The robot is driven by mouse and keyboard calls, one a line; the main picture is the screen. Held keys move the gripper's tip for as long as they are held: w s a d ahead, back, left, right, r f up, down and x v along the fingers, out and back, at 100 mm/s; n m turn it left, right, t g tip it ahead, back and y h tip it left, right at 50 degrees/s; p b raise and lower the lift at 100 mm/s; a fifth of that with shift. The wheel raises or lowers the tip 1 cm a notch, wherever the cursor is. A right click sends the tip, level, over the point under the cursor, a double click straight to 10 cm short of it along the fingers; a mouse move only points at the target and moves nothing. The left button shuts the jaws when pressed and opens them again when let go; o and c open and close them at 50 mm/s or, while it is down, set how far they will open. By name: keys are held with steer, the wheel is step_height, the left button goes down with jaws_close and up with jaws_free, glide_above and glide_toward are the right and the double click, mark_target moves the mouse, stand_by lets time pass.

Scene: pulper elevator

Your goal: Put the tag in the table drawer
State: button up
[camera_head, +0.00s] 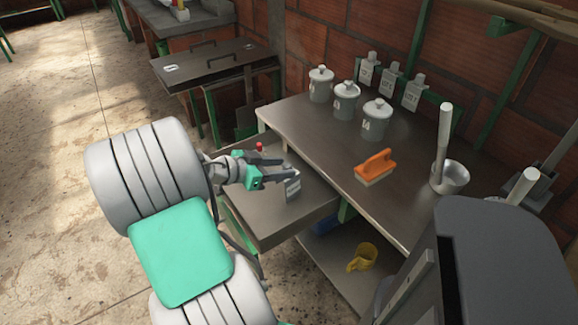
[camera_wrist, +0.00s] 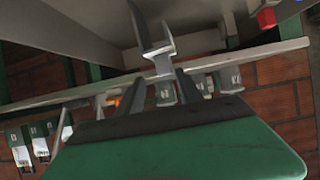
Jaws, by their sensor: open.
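The grey metal tag (camera_head: 292,188) with dark print is at my fingertips, over the pulled-out table drawer (camera_head: 315,206). I cannot tell whether its lower edge touches the drawer floor. My gripper (camera_head: 284,175) is open, with its fingers close around the top of the tag. In the wrist view, the tag (camera_wrist: 153,38) stands just beyond the fingertips (camera_wrist: 160,76), tilted and seen nearly edge-on. The drawer sticks out from the left side of the metal table (camera_head: 325,130).
On the table stand several lidded canisters (camera_head: 345,100), an orange brush (camera_head: 376,167) and a mortar with pestle (camera_head: 449,176). Similar tags (camera_head: 389,82) hang behind. A small red piece (camera_head: 260,147) is by the drawer. A yellow mug (camera_head: 363,257) sits on the lower shelf.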

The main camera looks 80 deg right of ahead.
steer(key=v, duration=0.9)
steer(key=w+a+f+n+t+y, duration=0.2)
steer(key=w+a+f+n+t, duration=0.15)
steer(key=w+a+n, duration=0.45)
steer(key=w+a+f+n+t+y, duration=0.2)
steer(key=w+a+n+t, duration=0.3)
steer(key=w+a, duration=0.35)
steer(key=a+n+t+y, duration=0.2)
steer(key=a+n+y, duration=0.3)
steer(key=a+n, duration=0.8)
steer(key=a, duration=0.9)
steer(key=shift+s+a+r+y, duration=0.2)
steer(key=shift+s+a+y, duration=0.1)
steer(key=shift+s, duration=0.1)
